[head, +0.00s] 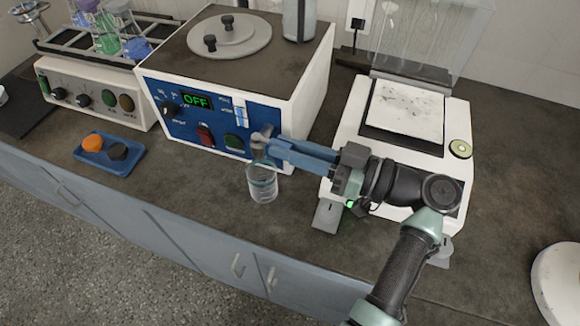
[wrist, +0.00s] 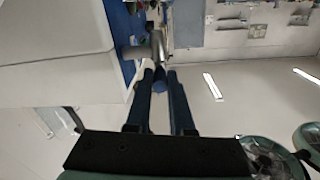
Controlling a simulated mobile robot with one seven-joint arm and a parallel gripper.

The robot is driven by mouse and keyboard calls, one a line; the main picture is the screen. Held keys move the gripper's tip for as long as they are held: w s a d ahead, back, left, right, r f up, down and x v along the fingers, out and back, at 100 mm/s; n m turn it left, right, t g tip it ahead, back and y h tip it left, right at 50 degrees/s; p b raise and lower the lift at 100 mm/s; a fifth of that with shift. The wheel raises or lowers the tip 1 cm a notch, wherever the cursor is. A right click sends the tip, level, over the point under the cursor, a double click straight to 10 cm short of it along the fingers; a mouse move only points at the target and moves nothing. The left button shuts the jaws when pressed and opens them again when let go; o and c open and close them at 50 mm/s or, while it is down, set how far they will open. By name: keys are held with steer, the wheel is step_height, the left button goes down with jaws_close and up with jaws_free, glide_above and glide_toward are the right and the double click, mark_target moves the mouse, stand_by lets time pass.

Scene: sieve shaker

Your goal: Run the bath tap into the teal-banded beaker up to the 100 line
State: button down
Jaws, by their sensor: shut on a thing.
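The clear beaker (head: 262,187) with a faint teal band stands upright on the bench, in front of the blue-fronted bath (head: 240,120), below its tap (head: 261,138). Its water level is too small to tell. My gripper (head: 270,147) reaches in from the right, above the beaker, with its blue fingers closed at the tap. In the wrist view the fingers (wrist: 158,75) close on the grey tap (wrist: 157,45), apparently on its handle. The bath display reads OFF. The fingers partly hide the tap, and any stream from the spout cannot be made out.
A white balance (head: 400,140) with a clear shield stands to the right, under my forearm. A rack of flasks (head: 105,40) sits on a control box behind. The bench front edge is close to the beaker.

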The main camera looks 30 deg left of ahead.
steer(key=shift+w+f+n+g+b, duration=0.1)
steer(key=shift+w+n+g+b, duration=0.2)
steer(key=shift+g+b, duration=0.25)
steer(key=shift+r, duration=0.2)
steer(key=c, duration=0.8)
jaws_free()
steer(key=shift+s, duration=0.1)
steer(key=d+b, duration=0.1)
steer(key=d, duration=0.3)
steer(key=w+d, duration=0.1)
steer(key=d, duration=0.3)
steer(key=w+d+b, duration=0.1)
steer(key=d, duration=0.3)
steer(key=shift+w+d+b, duration=0.15)
steer(key=shift+d+b, duration=0.2)
